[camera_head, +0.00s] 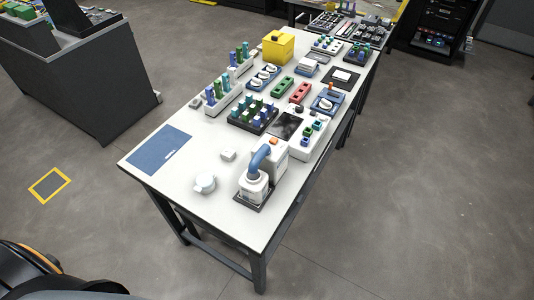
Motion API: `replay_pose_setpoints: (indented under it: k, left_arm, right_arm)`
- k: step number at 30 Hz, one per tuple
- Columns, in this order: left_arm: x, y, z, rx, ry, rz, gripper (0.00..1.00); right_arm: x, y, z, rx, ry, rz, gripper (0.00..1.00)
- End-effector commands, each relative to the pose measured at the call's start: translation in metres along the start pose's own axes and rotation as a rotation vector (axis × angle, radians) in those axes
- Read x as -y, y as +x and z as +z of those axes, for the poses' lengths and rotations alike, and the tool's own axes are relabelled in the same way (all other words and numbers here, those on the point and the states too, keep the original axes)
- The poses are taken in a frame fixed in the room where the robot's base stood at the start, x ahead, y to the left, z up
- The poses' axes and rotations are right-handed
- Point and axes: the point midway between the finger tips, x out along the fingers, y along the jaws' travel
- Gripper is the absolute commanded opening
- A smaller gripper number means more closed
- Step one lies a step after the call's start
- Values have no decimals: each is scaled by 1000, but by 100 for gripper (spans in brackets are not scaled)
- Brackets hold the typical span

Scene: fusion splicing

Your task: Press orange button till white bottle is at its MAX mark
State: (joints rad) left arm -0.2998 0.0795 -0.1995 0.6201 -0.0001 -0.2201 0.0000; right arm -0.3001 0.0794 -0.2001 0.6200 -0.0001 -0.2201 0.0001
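The white bottle (253,189) stands upright near the front end of the white table, under a curved blue spout (259,157). The spout belongs to a white dispenser (276,163) just behind the bottle. An orange button (273,141) shows on top of the dispenser. The bottle's MAX mark and liquid level are too small to make out. Neither of my grippers shows in this view.
A white round container (205,183) and a small white block (228,155) sit left of the bottle. A blue mat (160,149) lies at the table's left end. Racks of coloured vials (252,117) and a yellow box (278,46) stand behind. Floor right of the table is clear.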

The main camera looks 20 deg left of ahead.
Motion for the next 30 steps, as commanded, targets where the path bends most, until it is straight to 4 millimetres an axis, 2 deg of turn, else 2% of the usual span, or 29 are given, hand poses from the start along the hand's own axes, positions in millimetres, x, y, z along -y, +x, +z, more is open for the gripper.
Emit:
replay_pose_setpoints:
  k: [1, 6, 7, 30]
  left_arm:
    - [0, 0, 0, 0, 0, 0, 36]
    - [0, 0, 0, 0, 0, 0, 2]
    - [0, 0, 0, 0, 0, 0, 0]
    - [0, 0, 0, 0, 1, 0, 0]
  right_arm:
    - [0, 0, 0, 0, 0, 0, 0]
    - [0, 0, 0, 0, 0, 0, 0]
    - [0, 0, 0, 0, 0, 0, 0]
    - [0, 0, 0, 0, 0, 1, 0]
